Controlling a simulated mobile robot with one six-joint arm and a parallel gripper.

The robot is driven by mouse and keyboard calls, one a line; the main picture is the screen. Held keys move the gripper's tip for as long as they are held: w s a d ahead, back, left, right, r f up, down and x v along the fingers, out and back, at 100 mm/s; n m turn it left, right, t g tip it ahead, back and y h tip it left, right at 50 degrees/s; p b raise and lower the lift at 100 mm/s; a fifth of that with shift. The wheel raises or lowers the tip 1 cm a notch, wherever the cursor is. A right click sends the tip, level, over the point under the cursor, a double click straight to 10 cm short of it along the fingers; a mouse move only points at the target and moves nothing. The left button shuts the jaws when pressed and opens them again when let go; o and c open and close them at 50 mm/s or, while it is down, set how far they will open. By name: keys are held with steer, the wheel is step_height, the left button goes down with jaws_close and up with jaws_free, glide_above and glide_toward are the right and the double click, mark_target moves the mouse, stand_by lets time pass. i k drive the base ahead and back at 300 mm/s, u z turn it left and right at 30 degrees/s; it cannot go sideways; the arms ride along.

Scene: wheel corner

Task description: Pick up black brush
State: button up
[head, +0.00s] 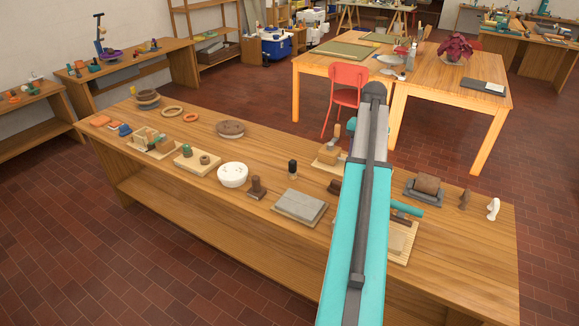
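I cannot pick out a black brush with certainty. A small upright object with a black top and a pale lower part (292,169) stands on the long wooden bench, behind the grey slab; it may be the brush. My turquoise and grey arm rises from the bottom of the head view across the right half of the bench and hides part of its top. No gripper fingers show, so I cannot see whether the gripper holds anything.
The long bench (268,146) carries a white bowl (232,175), a grey slab (299,206), a brown stamp-like block (257,188), a dark round plate (230,129) and a roller-like block (427,185). A red chair (347,91) stands behind. Tiled floor is clear in front.

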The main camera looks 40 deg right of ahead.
mark_target(292, 164)
steer(key=i, duration=1.2)
